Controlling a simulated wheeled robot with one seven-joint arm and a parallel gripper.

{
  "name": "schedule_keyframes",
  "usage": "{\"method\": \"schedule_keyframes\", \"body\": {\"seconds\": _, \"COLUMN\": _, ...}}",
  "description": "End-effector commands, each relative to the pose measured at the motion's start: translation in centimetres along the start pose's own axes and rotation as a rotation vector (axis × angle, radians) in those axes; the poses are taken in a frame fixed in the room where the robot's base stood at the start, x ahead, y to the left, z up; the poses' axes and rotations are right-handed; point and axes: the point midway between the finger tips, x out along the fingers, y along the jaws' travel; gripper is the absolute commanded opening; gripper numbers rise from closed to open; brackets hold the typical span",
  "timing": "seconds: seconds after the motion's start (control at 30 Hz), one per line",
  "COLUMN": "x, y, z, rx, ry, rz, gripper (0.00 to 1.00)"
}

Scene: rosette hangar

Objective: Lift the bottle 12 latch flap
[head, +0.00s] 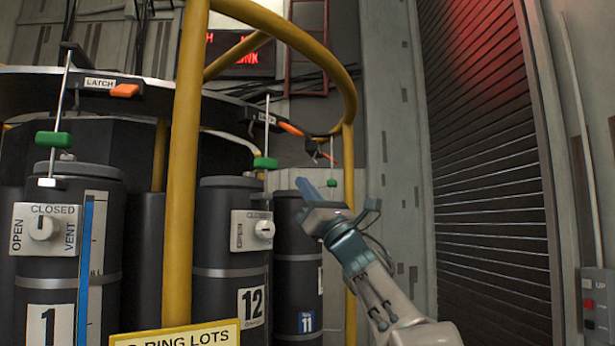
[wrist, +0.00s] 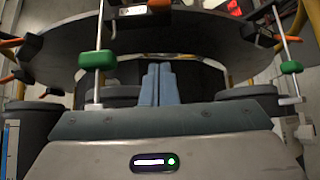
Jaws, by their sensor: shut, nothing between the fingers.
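Bottle 12 (head: 222,285) is a dark cylinder with a white number plate and a valve knob (head: 264,230), standing behind the yellow post. Above it, a LATCH label (head: 267,118) and an orange latch flap (head: 291,129) sit on the dark ring; the flap looks slanted. A green grip (head: 265,163) hangs on a rod over the bottle. My gripper (head: 307,187) is shut and empty, to the right of bottle 12 and below the flap, apart from it in the picture. Its blue fingers (wrist: 159,84) also show together in the wrist view. I cannot tell which wrist-view flap is bottle 12's.
Bottle 1 (head: 60,275) stands at left with its own orange flap (head: 124,91). Bottle 11 (head: 300,270) is behind my gripper. A yellow post (head: 184,160) and curved rail stand in front of the bottles. A ribbed shutter (head: 485,170) is at right.

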Motion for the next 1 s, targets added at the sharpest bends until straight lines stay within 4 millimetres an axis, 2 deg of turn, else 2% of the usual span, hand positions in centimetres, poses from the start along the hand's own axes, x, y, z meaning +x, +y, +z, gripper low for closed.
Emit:
{"method": "schedule_keyframes", "body": {"seconds": 0.03, "x": 1.3, "y": 0.0, "z": 0.3, "rx": 0.001, "ry": 0.001, "rz": 0.001, "gripper": 0.00}}
{"method": "schedule_keyframes", "body": {"seconds": 0.1, "x": 2.5, "y": 0.0, "z": 0.3, "rx": 0.001, "ry": 0.001, "rz": 0.000, "gripper": 0.00}}
{"method": "schedule_keyframes", "body": {"seconds": 0.5, "x": 8.4, "y": 0.0, "z": 0.3, "rx": 0.001, "ry": 0.001, "rz": 0.000, "gripper": 0.00}}
{"method": "schedule_keyframes", "body": {"seconds": 0.7, "x": 8.8, "y": 0.0, "z": 3.0, "rx": 0.001, "ry": -0.001, "rz": -0.002, "gripper": 0.00}}
{"method": "schedule_keyframes", "body": {"seconds": 1.0, "x": 8.8, "y": 0.0, "z": 3.9, "rx": 0.001, "ry": 0.001, "rz": -0.001, "gripper": 0.00}}
